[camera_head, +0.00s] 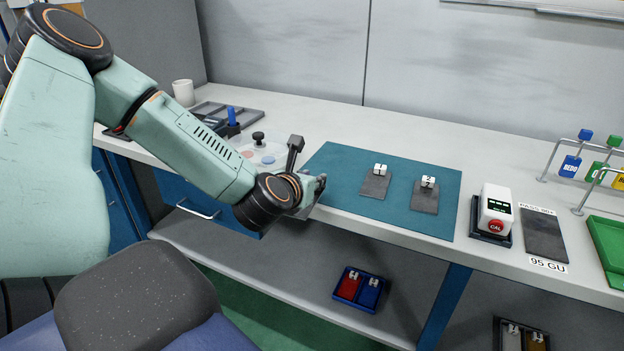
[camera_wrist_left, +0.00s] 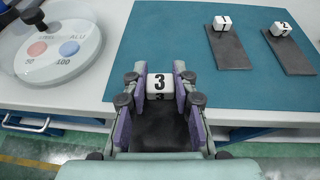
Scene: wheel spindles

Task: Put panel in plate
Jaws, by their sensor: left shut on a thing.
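My left gripper (camera_head: 316,187) is at the front left corner of the teal mat. In the left wrist view its fingers (camera_wrist_left: 160,82) are shut on a dark panel (camera_wrist_left: 160,128) by its white block marked 3. Two more dark panels with white blocks, panel 1 (camera_head: 374,187) and panel 2 (camera_head: 425,198), lie on the mat; they also show in the left wrist view. A pale round plate (camera_wrist_left: 70,52) with a red spot marked 50 and a blue spot marked 100 stands left of the mat. My right gripper is out of view.
The teal mat (camera_head: 340,165) has bare room around the panels. A white device with a red CAL button (camera_head: 495,212) and a dark slab marked 95 GU (camera_head: 543,235) stand to its right. A green tray (camera_head: 607,245) and tag racks are farther right. A cup (camera_head: 183,92) stands at back left.

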